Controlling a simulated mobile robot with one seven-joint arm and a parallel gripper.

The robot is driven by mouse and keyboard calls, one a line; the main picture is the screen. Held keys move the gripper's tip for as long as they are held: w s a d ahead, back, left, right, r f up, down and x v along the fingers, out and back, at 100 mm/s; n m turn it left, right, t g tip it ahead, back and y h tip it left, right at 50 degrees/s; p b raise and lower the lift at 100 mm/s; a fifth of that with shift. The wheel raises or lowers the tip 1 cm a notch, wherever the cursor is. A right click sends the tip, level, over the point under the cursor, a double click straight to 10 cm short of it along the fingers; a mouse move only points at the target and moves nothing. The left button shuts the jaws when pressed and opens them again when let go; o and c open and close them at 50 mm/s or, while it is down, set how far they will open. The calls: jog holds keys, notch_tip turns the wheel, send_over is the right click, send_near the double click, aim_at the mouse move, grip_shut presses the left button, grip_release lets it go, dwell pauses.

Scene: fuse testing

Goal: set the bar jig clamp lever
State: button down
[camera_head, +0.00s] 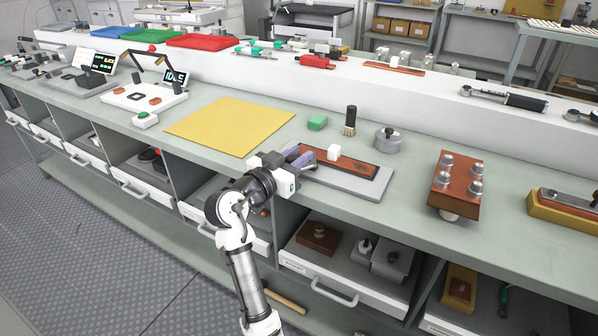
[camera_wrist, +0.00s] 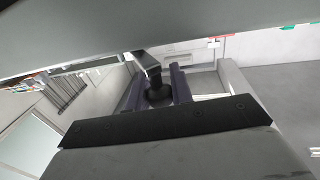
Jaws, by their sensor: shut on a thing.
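The bar jig (camera_head: 372,188) is a grey plate on the bench with a copper-brown bar (camera_head: 357,166) lying along it. A small white block (camera_head: 333,153) sits on the bar. My gripper (camera_head: 302,157) is at the jig's left end, its purple fingers low over the plate. In the wrist view the purple fingers (camera_wrist: 155,90) stand on either side of a dark lever (camera_wrist: 150,64) with a rounded black base, and my gripper is shut on it. The head view does not show the lever clearly, since the gripper hides it.
A yellow mat (camera_head: 230,125) lies left of the jig. A brown block with several metal knobs (camera_head: 455,184) is at the right. A white raised ledge (camera_head: 425,103) runs behind.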

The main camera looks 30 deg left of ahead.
jog(key=shift+w+a+m+g+h+b, duration=0.1)
jog(key=shift+w+m+g+h+b, duration=0.15)
jog(key=shift+m+h+b, duration=0.45)
jog(key=shift+w+a+m+g+h+b, duration=0.15)
jog(key=shift+m+g+h, duration=0.25)
jog(key=shift+h, duration=0.55)
jog(key=shift+w+a+m+g+h+b, duration=0.15)
jog(key=shift+m+g+h+b, duration=0.1)
jog(key=shift+m+h+b, duration=0.45)
jog(key=shift+d+h, duration=0.1)
jog(key=shift+h, duration=0.25)
jog(key=c, duration=1.2)
grip_release()
jog(key=shift+c, duration=0.2)
jog(key=b+v, duration=0.1)
jog(key=v, duration=1.2)
jog(key=shift+s, duration=0.35)
